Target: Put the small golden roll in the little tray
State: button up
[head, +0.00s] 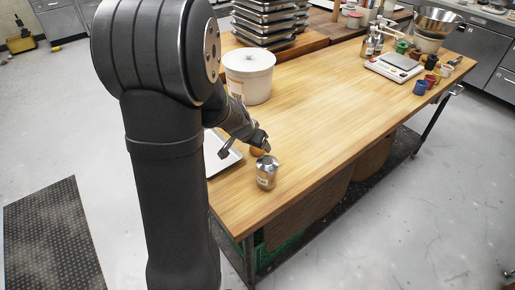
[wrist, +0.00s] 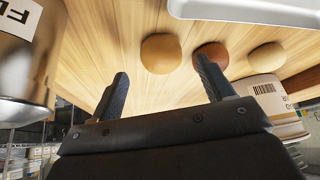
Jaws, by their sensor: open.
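In the wrist view, a round golden roll (wrist: 161,53) lies on the wooden table just beyond and between the spread fingers of my gripper (wrist: 162,67). A browner roll (wrist: 211,50) sits beside it, partly behind the right finger. Another golden roll (wrist: 267,57) lies farther right; I cannot tell for certain which is the small one. A white tray (wrist: 245,10) shows at the top edge, with nothing visible in the part seen. In the head view my gripper (head: 245,147) is low over the tray (head: 221,158) side of the table, near one roll (head: 258,151). It is open and empty.
A metal tin (head: 266,174) stands close to my gripper, and also fills the left of the wrist view (wrist: 22,60). A white lidded tub (head: 248,78) stands behind. Stacked pans (head: 265,22), a scale (head: 395,66) and small cups (head: 420,87) are farther off. The table's middle is clear.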

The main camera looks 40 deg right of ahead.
jog(key=shift+x, duration=1.6)
jog(key=shift+w, duration=0.15)
jog(key=shift+c, duration=0.4)
jog(key=c, duration=0.7)
jog(key=shift+r, duration=0.1)
jog(key=shift+c, duration=0.2)
